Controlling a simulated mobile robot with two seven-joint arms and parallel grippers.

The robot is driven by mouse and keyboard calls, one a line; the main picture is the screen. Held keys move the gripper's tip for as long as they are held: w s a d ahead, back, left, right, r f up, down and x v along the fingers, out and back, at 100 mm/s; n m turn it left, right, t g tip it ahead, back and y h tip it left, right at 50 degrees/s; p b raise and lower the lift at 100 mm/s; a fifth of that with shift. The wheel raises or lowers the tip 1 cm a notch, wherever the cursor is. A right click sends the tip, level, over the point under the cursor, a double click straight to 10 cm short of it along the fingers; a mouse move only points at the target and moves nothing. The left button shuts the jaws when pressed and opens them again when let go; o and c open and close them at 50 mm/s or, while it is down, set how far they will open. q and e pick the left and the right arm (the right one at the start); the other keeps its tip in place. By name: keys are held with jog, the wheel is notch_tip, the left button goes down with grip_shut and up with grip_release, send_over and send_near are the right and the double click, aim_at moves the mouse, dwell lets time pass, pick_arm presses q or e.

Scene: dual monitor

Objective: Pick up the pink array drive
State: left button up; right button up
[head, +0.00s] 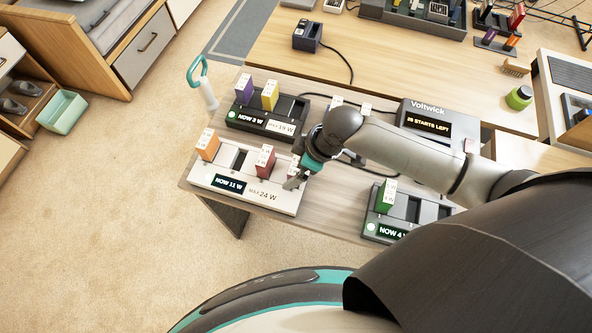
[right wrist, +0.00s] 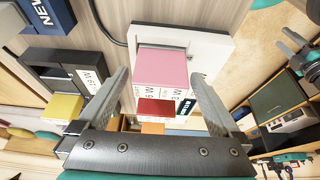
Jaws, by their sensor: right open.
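The pink array drive (right wrist: 162,68) stands in the white array base (head: 221,181) at the front left of the table. In the head view my right gripper and wrist cover most of the drive. My right gripper (head: 293,183) is open at the base's right end. In the right wrist view its two fingers lie on either side of the pink drive, with a gap on both sides. I cannot tell how far the fingertips reach down beside it. A red drive (head: 265,160) and an orange drive (head: 207,145) stand in the same base. My left gripper is not in view.
A dark base (head: 290,107) behind holds a purple drive (head: 244,88) and a yellow drive (head: 270,95). Another grey base with a green drive (head: 386,194) stands to the right. The Voltwick box (head: 427,108) is behind my right forearm. A teal-handled tool (head: 204,83) stands at the left.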

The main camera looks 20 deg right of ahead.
jog(key=c, duration=1.3)
jog(key=shift+r, duration=0.1)
